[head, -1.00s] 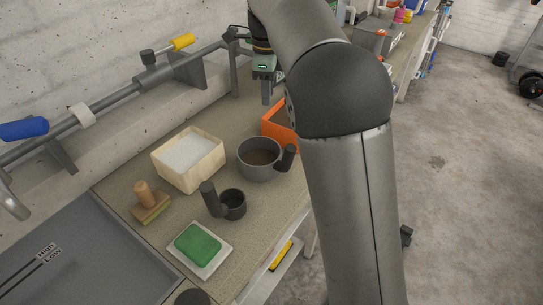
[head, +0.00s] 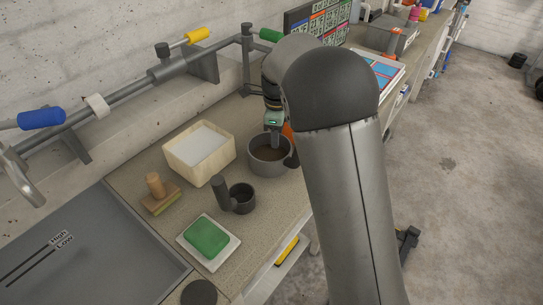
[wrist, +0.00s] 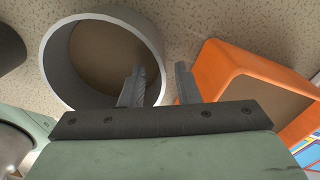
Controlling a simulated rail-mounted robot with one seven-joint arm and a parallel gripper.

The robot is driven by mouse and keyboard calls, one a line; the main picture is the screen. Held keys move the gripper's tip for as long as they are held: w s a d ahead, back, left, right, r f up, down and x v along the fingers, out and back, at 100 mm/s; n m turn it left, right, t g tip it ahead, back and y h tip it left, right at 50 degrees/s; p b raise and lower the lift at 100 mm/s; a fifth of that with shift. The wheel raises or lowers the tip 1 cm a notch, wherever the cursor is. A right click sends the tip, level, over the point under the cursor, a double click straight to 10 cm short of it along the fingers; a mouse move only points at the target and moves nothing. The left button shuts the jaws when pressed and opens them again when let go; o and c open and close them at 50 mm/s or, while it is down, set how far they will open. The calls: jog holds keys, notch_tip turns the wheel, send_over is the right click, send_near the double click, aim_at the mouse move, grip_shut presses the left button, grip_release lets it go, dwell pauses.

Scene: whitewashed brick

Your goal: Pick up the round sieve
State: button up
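The round sieve (head: 268,160) is a grey round vessel with a brown bottom, standing on the counter. Its dark handle is on the right side in the head view, partly behind my arm. In the wrist view the sieve (wrist: 55,75) fills the upper left. My gripper (wrist: 158,85) is open and empty. Its left finger overlaps the sieve's opening and its right finger is outside, so the rim wall lies between them. In the head view my gripper (head: 275,138) is over the far rim; whether it touches is unclear.
An orange bin (wrist: 225,65) is close right of my gripper in the wrist view. A wooden box (head: 170,157), a small dark cup (head: 242,205), a wooden-handled brush (head: 160,195) and a green sponge on a white dish (head: 208,240) share the counter. A wall rail runs behind.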

jog(key=shift+f, duration=0.45)
jog(key=shift+c, duration=0.3)
grip_shut()
jog(key=shift+r, duration=0.1)
